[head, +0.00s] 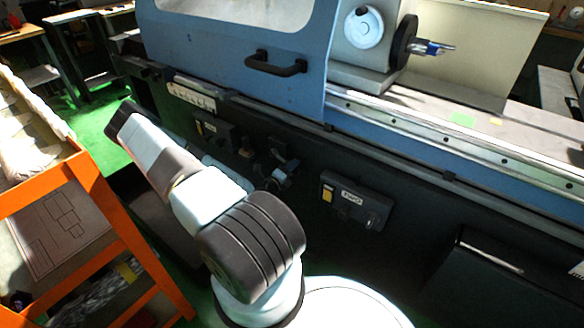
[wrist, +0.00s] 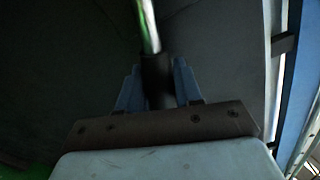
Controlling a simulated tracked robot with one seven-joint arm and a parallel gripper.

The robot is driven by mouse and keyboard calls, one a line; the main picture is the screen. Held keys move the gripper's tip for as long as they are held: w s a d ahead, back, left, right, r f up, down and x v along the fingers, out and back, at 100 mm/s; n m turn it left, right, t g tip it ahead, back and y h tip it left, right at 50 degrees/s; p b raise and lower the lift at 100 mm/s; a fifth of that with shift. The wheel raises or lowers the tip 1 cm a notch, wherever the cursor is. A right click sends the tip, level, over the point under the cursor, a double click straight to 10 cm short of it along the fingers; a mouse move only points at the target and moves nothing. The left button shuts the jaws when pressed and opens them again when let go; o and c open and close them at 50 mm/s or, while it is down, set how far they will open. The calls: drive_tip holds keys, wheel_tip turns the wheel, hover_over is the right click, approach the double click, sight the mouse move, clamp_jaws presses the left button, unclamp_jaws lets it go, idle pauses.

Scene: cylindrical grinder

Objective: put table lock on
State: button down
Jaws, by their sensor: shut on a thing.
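In the wrist view, my gripper (wrist: 158,88) has its two blue fingers on either side of a dark round handle (wrist: 157,72) and is shut on it. A bright metal rod (wrist: 148,25) runs up from this handle. It looks like a lever, but I cannot tell from its shape alone that it is the table lock. In the head view, my arm reaches to the grinder's dark front. My fingers are not clear there, partly hidden behind my own arm links. Dark fittings (head: 280,152) show on the front just beyond my arm.
A control box labelled TWO (head: 355,202) sits to the right on the grinder's front, and another box (head: 213,130) to the left. The blue door with its black handle (head: 276,66) is above. An orange rack (head: 100,190) stands close on the left.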

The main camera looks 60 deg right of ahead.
drive_tip(key=shift+w, duration=0.15)
drive_tip(key=c, duration=0.9)
unclamp_jaws()
drive_tip(key=shift+o, duration=0.2)
